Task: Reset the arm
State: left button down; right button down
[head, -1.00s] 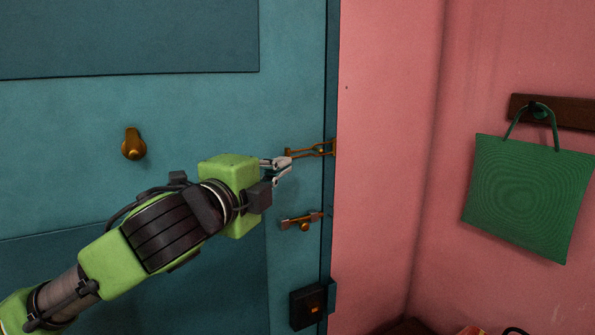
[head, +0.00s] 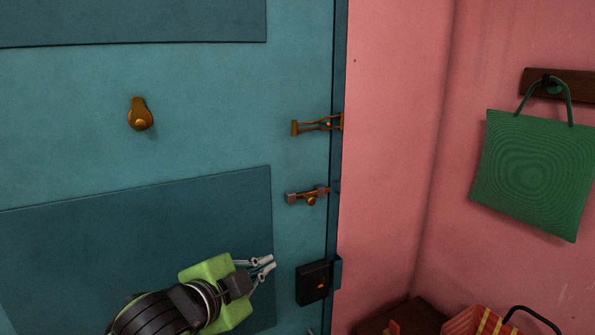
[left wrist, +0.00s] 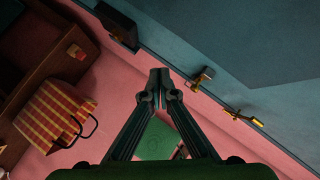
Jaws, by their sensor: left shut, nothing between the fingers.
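My left gripper (head: 264,265) is low in front of the teal door (head: 220,130) in the head view, left of the dark lock box (head: 312,282). In the left wrist view its fingertips (left wrist: 159,75) meet, and it is shut with nothing held. It is apart from the brass latch (head: 318,125) and the brass bolt (head: 307,196) above it on the door's right edge. My right gripper does not show.
A brass peephole cover (head: 140,116) is on the door. A green bag (head: 535,172) hangs from a wooden rack (head: 580,88) on the pink wall (head: 395,140).

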pick_arm(q)
jog(key=s+a+f+n+g+y, duration=0.1)
jog(key=s+a+f+n, duration=0.15)
jog(key=f, duration=0.45)
jog(key=s+a+f+n+g+y, duration=0.1)
jog(key=s+f+n, duration=0.15)
jog(key=f, duration=0.45)
jog(key=s+a+f+n+g+y, duration=0.2)
jog(key=s+a+f+n+g, duration=0.25)
jog(key=s+f, duration=0.7)
jog(key=s+a+f+n+g+y, duration=0.25)
jog(key=s+a+f+n, duration=0.5)
jog(key=s, duration=0.75)
notch_tip(320, 180, down, 31)
jog(key=s+d+m+g+b, duration=0.1)
jog(key=s+m+g+b, duration=0.1)
jog(key=m, duration=0.1)
jog(key=s+a+f+g+b, duration=0.1)
jog(key=s+a+f, duration=0.1)
jog(key=s+f, duration=1.4)
jog(key=shift+s+a+m+h, duration=0.2)
jog(key=shift+a+m+h, duration=0.05)
jog(key=shift+m+h, duration=0.1)
